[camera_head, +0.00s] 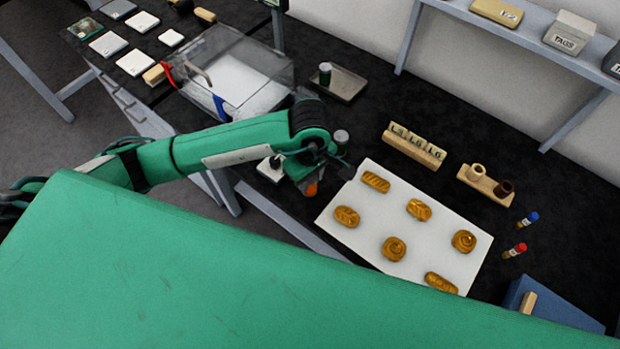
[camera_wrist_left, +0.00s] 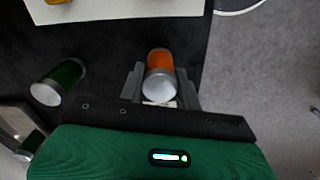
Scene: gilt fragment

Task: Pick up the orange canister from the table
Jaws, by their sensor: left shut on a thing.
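The orange canister (camera_wrist_left: 159,66) stands between the two fingers of my left gripper (camera_wrist_left: 160,84) in the left wrist view, its pale round end towards the camera. The fingers are shut on its sides. In the head view, a small orange part of the canister (camera_head: 311,188) shows below my left gripper (camera_head: 312,184), near the table's front edge; the rest is hidden by the gripper. I cannot tell whether it touches the table (camera_head: 400,115). My right gripper is in neither view.
A green canister (camera_wrist_left: 62,77) stands close by on the left in the wrist view. A white sheet (camera_head: 340,237) with several golden pastries lies right of the gripper in the head view. A clear box (camera_head: 270,62) stands behind my arm. The front edge is close.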

